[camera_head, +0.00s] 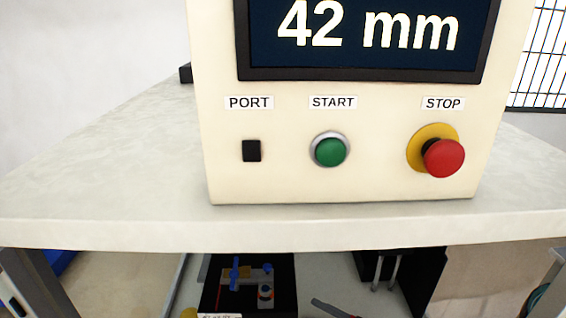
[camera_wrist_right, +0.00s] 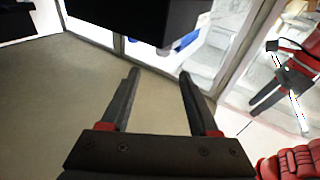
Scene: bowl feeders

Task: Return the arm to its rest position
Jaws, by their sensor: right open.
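My right gripper (camera_wrist_right: 158,74) shows in the right wrist view. Its two dark fingers are apart with nothing between them, over bare floor. A black box-shaped thing (camera_wrist_right: 140,18) hangs beyond the fingertips, apart from them. My left gripper is not clearly seen in either view. Red and black arm-like parts show at the right of the wrist view, perhaps partly a reflection in glass; I cannot tell. No gripper is at the control box (camera_head: 350,180) in the head view.
The cream box has a "42 mm" screen (camera_head: 365,30), a black port (camera_head: 251,151), a green start button (camera_head: 330,151) and a red stop button (camera_head: 444,158). It stands on a pale table (camera_head: 90,170). Below the edge, a black unit (camera_head: 215,290) carries blue-handled fittings. Glass panels (camera_wrist_right: 230,40) stand beyond the gripper.

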